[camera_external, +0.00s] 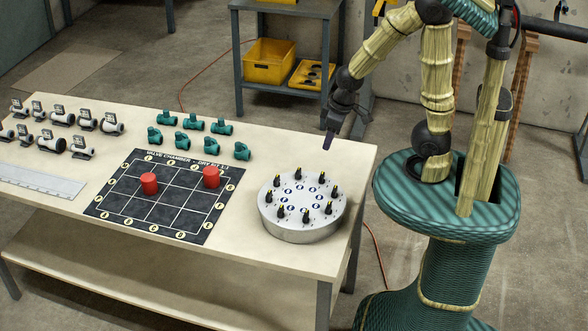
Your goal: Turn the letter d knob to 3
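A round metal dial plate (303,231) stands at the right end of the table. Several small black knobs with yellow marks ring its white top, with blue round labels inside the ring. The letters and numbers are too small to read, so I cannot tell which knob is d or where it points. My gripper (329,146) hangs above and behind the plate, near the table's far right edge, apart from every knob. Its fingers point down and look narrow. I cannot tell whether they are open or shut.
A black gridded board (165,218) with two red cylinders (149,183) lies left of the plate. Several teal pipe fittings (222,127) stand behind it. Several tagged fittings (63,119) and a pale ruler (38,182) are at the left. A shelf with yellow bins (269,63) stands behind.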

